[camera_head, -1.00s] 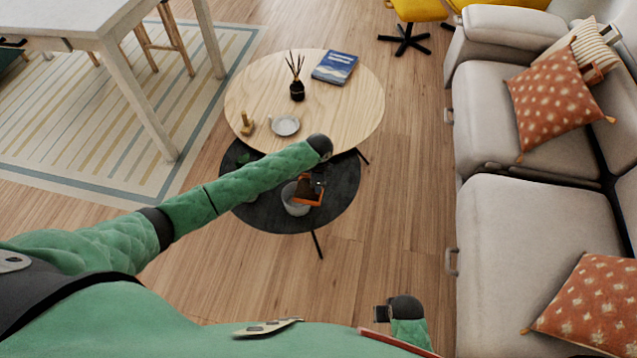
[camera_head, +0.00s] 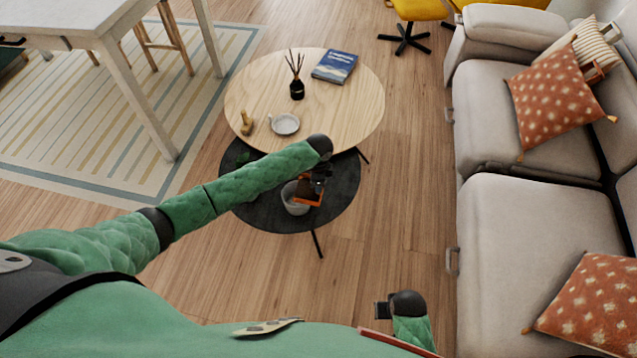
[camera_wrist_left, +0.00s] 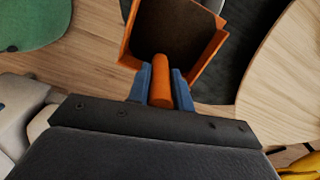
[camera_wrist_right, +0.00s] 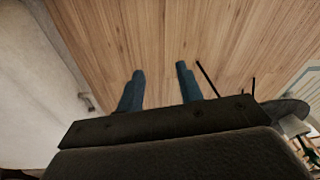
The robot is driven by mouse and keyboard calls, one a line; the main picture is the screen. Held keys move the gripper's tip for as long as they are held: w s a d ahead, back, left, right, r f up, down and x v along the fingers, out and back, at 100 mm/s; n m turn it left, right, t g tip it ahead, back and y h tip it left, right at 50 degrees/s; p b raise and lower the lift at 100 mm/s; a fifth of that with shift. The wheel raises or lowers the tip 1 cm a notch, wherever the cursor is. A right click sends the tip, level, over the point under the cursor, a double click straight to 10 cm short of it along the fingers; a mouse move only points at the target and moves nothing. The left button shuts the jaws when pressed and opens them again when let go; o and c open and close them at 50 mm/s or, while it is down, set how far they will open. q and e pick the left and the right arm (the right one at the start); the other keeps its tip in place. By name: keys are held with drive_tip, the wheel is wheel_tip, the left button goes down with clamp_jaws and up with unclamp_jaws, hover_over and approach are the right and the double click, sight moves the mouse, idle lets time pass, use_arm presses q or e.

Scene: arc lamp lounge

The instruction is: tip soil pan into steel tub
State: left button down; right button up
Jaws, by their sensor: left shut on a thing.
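The soil pan (camera_wrist_left: 184,10) is an orange scoop-like pan with dark soil inside and a round orange handle. My left gripper (camera_wrist_left: 161,83) is shut on the handle in the left wrist view. In the head view the pan (camera_head: 308,197) shows as a small orange shape at the right side of the steel tub (camera_head: 292,205), partly hidden by my left gripper. The tub is a grey-white round vessel on the dark lower table. I cannot tell whether any soil is in the tub. My right gripper (camera_wrist_right: 160,88) is open and empty over the wooden floor.
The dark round lower table (camera_head: 345,192) stands under the edge of a pale wooden round table (camera_head: 345,110). That table bears a blue book (camera_head: 335,66), a black reed diffuser (camera_head: 297,89) and a light dish (camera_head: 285,124). A grey sofa (camera_head: 540,235) stands at the right.

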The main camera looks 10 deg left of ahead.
drive_tip(key=shift+r, duration=0.3)
use_arm(q)
drive_tip(key=shift+f, duration=0.1)
use_arm(e)
drive_tip(key=shift+r, duration=0.15)
use_arm(q)
drive_tip(key=shift+f, duration=0.1)
use_arm(e)
drive_tip(key=shift+w+a+r, duration=0.1)
drive_tip(key=shift+r, duration=0.35)
drive_tip(key=shift+r, duration=0.15)
use_arm(q)
drive_tip(key=shift+f+b, duration=0.15)
drive_tip(key=shift+b, duration=0.2)
use_arm(e)
drive_tip(key=shift+w+r, duration=0.1)
drive_tip(key=shift+r, duration=0.35)
drive_tip(key=shift+r, duration=0.15)
use_arm(q)
drive_tip(key=shift+f, duration=0.15)
use_arm(e)
drive_tip(key=shift+r, duration=0.45)
